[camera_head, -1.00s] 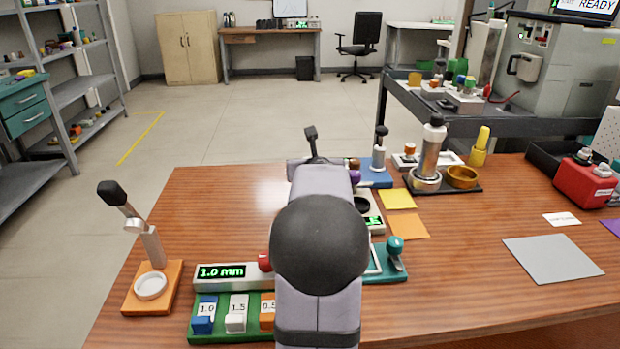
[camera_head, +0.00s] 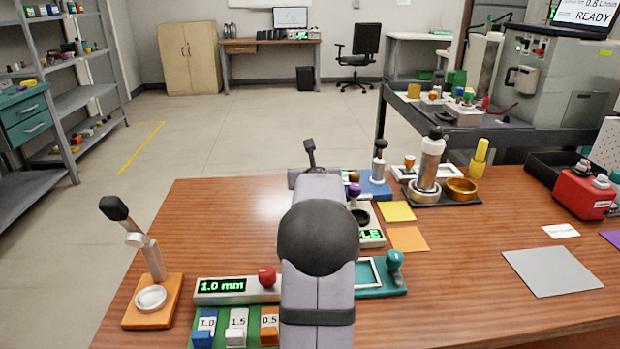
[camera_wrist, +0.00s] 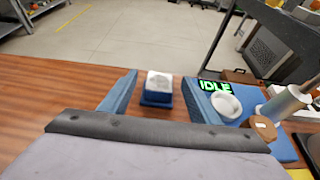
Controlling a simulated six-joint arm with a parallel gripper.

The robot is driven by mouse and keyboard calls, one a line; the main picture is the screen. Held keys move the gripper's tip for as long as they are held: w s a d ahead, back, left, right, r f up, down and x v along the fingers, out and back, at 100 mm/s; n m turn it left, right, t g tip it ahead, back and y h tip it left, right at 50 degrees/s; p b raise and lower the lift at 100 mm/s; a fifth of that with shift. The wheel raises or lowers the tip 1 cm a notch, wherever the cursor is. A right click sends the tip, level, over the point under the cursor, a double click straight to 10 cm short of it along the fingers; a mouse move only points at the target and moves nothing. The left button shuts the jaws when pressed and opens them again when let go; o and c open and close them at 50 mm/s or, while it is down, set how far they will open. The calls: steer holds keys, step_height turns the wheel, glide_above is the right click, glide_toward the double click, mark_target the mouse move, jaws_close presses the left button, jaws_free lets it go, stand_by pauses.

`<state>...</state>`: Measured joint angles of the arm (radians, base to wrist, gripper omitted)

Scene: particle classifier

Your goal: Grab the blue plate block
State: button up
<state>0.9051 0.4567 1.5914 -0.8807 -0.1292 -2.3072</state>
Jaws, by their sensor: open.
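In the wrist view, a small blue block (camera_wrist: 157,98) with a pale grey-white top sits on the wooden table. It lies in line with the gap between the two blue fingers of my gripper (camera_wrist: 159,80). The fingers are open and hold nothing; the block looks to be a little beyond them, and I see no contact. In the head view my arm covers the gripper and this block. Another small blue piece (camera_head: 202,339) sits under the 1.0 label in a green rack (camera_head: 194,325), cut by the lower edge.
A device with a green IDLE display (camera_wrist: 215,87) stands right of the fingers, with a white ring (camera_wrist: 226,104) and a blue base (camera_wrist: 283,146). In the head view, a 1.0 mm display unit (camera_head: 222,290) and a teal stamp (camera_head: 395,262) flank my arm.

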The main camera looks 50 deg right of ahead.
steer(key=shift+x, duration=0.9)
steer(key=shift+r, duration=0.1)
steer(key=c, duration=1.3)
step_height(320, 180, up, 10)
steer(key=p, duration=0.9)
